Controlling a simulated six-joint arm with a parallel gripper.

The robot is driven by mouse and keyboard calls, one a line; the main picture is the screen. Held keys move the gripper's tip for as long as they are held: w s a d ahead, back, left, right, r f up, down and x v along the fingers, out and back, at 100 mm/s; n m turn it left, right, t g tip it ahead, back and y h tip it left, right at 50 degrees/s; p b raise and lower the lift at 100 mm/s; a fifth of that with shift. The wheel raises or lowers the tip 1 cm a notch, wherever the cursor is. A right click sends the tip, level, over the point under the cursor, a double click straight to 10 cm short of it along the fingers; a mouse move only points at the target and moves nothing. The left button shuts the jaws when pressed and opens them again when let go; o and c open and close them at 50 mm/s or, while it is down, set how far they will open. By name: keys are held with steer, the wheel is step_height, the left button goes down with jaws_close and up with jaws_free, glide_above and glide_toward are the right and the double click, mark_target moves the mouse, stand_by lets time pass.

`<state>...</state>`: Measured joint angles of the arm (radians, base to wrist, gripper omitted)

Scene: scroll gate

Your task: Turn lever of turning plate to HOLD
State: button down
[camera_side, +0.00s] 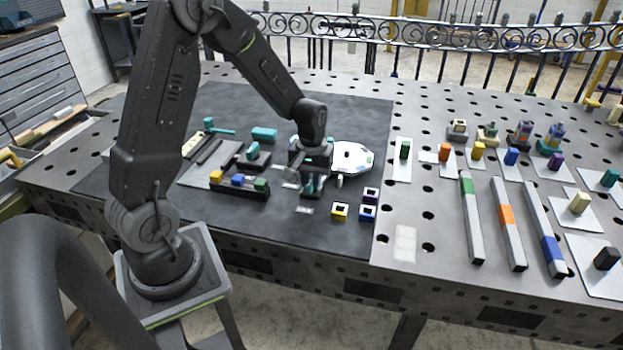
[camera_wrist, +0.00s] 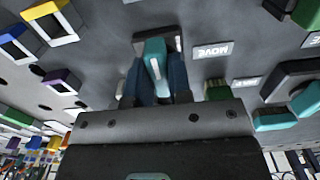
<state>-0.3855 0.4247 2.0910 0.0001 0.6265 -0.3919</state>
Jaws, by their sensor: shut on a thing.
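My gripper (camera_side: 312,180) is low over the dark mat, just left of the white plate. In the wrist view my gripper (camera_wrist: 156,88) is shut on a teal lever (camera_wrist: 155,60), with a dark blue finger on either side. The lever rises from a dark base (camera_wrist: 172,42). A white label reading MOVE (camera_wrist: 213,50) lies flat beside the base, upside down in this view. Another small label (camera_wrist: 245,83) is too edge-on to read. No HOLD lettering can be read. A white plate with teal edge marks (camera_side: 352,157) is close to the gripper's right; whether the lever belongs to it is unclear.
Small yellow (camera_side: 340,211), blue (camera_side: 368,212) and purple (camera_side: 371,194) open-ended blocks sit just right of the gripper. A dark rack with coloured blocks (camera_side: 239,187) stands to its left. Long bars (camera_side: 508,228) lie far right. The mat's front strip is mostly clear.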

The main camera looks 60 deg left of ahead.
stand_by(0.5)
steer(key=c, duration=1)
jaws_free()
steer(key=shift+c, duration=0.2)
steer(key=shift+r, duration=0.1)
step_height(320, 180, up, 14)
steer(key=s+d+r+m+t, duration=0.2)
steer(key=s+d+r+m, duration=0.1)
steer(key=s+d, duration=0.4)
steer(key=s+d+r+m+t, duration=0.3)
steer(key=s+d+m, duration=0.3)
steer(key=s+d, duration=0.1)
steer(key=shift+s+r+t, duration=0.25)
steer(key=shift+s+t, duration=0.05)
steer(key=shift+s, duration=0.5)
